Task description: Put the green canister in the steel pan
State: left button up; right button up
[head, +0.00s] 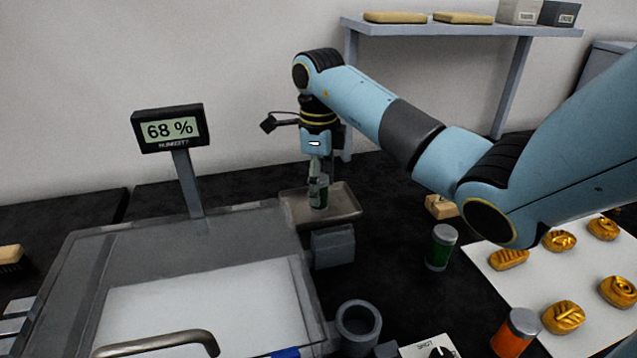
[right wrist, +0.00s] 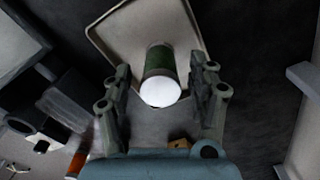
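The steel pan (head: 345,199) is a shallow rectangular tray on the dark bench, behind the grey machine. A green canister (head: 319,199) with a pale lid is at the pan, below my right gripper (head: 317,180). In the right wrist view the canister (right wrist: 160,62) appears over the pan floor, inside the pan's rim (right wrist: 99,36). My right gripper (right wrist: 159,72) has its fingers on both sides of the canister, with a visible gap on each side. Whether the canister's base rests on the pan is hard to see. A second green canister (head: 440,248) stands on the bench. My left gripper is not in view.
The grey machine (head: 200,240) with a "68 %" display (head: 169,129) fills the left. An orange canister (head: 515,333) and a white sheet with several golden pieces (head: 562,317) are at right. A grey cup (head: 358,322) stands in front. A shelf (head: 470,29) hangs behind.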

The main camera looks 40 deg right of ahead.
aim_at(319, 178)
jog(key=shift+r, duration=0.1)
notch_tip(319, 178, up, 6)
jog(key=shift+r, duration=0.15)
notch_tip(319, 178, up, 5)
jog(key=p, duration=0.4)
jog(key=shift+r+p, duration=0.4)
jog(key=shift+p, duration=0.3)
